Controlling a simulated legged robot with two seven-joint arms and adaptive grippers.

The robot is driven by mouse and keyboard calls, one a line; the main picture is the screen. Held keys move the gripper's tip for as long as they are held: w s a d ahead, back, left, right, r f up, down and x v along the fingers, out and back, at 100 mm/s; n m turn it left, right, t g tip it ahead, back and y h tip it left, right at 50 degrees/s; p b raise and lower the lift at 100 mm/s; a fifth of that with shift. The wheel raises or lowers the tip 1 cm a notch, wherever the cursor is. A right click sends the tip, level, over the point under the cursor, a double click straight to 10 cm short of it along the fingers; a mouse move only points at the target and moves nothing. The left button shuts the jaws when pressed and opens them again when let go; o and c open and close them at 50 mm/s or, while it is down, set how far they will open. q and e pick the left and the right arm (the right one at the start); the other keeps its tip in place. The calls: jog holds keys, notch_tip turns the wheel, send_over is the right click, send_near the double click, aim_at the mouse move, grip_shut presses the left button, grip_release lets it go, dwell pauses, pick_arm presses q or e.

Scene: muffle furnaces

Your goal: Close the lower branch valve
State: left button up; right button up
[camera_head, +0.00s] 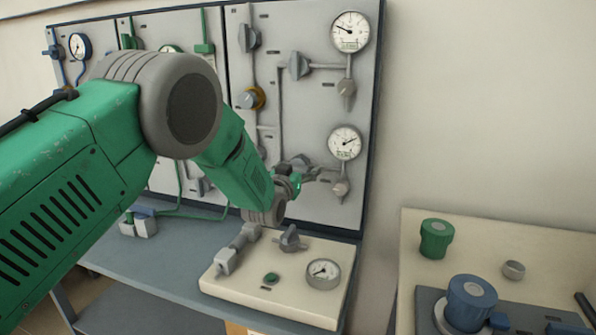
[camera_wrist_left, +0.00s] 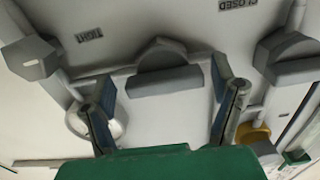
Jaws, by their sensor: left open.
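The lower branch valve is a grey knob with a bar handle on the grey panel. In the head view its handle (camera_head: 301,162) shows only partly, behind my left gripper (camera_head: 291,178). In the left wrist view, the valve handle (camera_wrist_left: 165,80) lies between the two fingers of my open left gripper (camera_wrist_left: 165,92). A gap shows on each side of the handle, and nothing is held. Whether the fingers reach as deep as the handle cannot be told. My right gripper is in neither view.
The upper branch valve (camera_head: 299,65) and a lower gauge (camera_head: 345,142) are on the panel. A small outlet knob (camera_head: 340,187) sits right of the gripper. Below stands a cream box (camera_head: 228,287) with a gauge and valve. The wall to the right is bare.

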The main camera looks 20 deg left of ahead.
pick_arm(q)
jog(key=shift+a, duration=0.3)
jog(key=c, duration=1.2)
jog(key=shift+o, duration=0.2)
jog(key=shift+d, duration=0.1)
